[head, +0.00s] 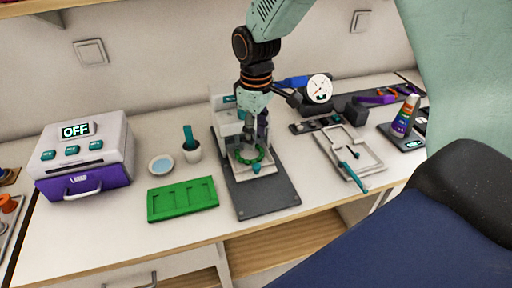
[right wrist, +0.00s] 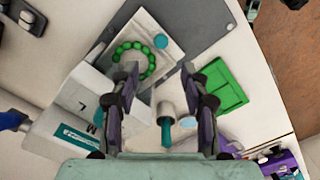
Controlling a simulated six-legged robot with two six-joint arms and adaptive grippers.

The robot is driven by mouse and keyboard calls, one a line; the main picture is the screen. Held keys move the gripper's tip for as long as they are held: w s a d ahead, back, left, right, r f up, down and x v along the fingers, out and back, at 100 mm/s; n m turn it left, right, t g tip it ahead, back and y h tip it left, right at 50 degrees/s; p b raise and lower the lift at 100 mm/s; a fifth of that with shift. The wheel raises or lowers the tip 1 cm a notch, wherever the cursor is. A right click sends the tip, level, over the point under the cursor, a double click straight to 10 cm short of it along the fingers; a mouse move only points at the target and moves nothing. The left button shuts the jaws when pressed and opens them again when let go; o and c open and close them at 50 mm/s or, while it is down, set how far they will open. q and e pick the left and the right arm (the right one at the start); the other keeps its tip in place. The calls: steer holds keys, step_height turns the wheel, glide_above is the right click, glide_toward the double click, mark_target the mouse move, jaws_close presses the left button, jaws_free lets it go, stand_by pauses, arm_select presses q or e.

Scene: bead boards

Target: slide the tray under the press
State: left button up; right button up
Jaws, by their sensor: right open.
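The tray (head: 268,170) is a small white plate carrying a ring of green beads (head: 241,159), with a teal knob at its front edge. It sits on the dark base plate of the press. The press (head: 222,107) has a white housing at the back of that base and is partly hidden by my arm. My right gripper (head: 257,138) is over the tray, close in front of the housing. In the right wrist view, its fingers (right wrist: 159,85) are spread apart with nothing between them, and the tray (right wrist: 172,52) shows beyond them, left of the gap. My left gripper is not in view.
A green compartment board (head: 183,199), a white cup (head: 192,152) with a teal tool and a small dish (head: 161,164) stand left of the press. A white and purple box (head: 85,155) reading OFF is farther left. A white frame (head: 347,150) lies right. The front base (head: 265,198) is clear.

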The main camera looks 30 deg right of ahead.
steer(key=shift+r, duration=1.1)
steer(key=shift+f, duration=0.1)
